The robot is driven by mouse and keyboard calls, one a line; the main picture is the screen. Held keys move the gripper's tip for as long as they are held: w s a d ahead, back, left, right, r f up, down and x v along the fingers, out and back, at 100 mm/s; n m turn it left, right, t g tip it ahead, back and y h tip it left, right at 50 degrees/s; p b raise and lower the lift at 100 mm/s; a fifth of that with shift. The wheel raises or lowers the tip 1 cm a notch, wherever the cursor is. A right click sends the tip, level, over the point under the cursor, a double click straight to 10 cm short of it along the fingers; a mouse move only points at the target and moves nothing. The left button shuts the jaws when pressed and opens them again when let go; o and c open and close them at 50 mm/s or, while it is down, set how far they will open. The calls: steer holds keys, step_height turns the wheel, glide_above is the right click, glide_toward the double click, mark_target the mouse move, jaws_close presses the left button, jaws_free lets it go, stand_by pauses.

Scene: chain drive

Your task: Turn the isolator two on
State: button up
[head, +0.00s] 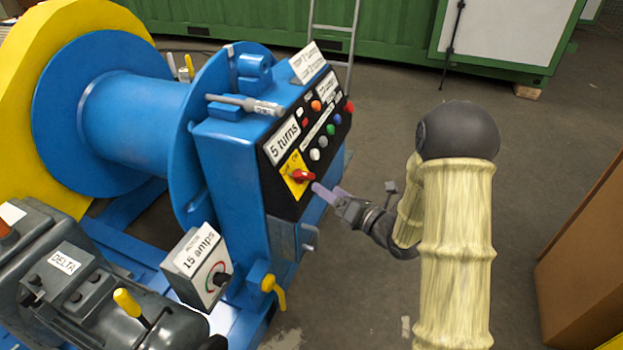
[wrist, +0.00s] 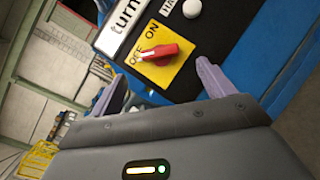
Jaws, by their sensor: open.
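A red rotary switch (head: 303,176) sits on a yellow plate (head: 291,164) low on the black control panel of the blue winch. In the wrist view the red switch (wrist: 163,52) lies close ahead, and its yellow plate (wrist: 160,76) carries the words OFF and ON. The pale tip of the handle points at OFF. No label naming it isolator two is readable. My gripper (head: 328,191) is open just right of and below the switch, apart from it. In the wrist view my gripper (wrist: 160,86) has its pale purple fingers spread either side of the switch, with nothing between them.
The panel (head: 327,121) has several coloured buttons above the switch and a "5 turns" label (head: 283,141). A brown box (head: 585,255) stands right; floor between is clear.

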mark_target(309, 177)
steer(key=x, duration=0.7)
steer(key=shift+w+a, duration=0.15)
steer(key=shift+a, duration=0.05)
steer(key=c, duration=1)
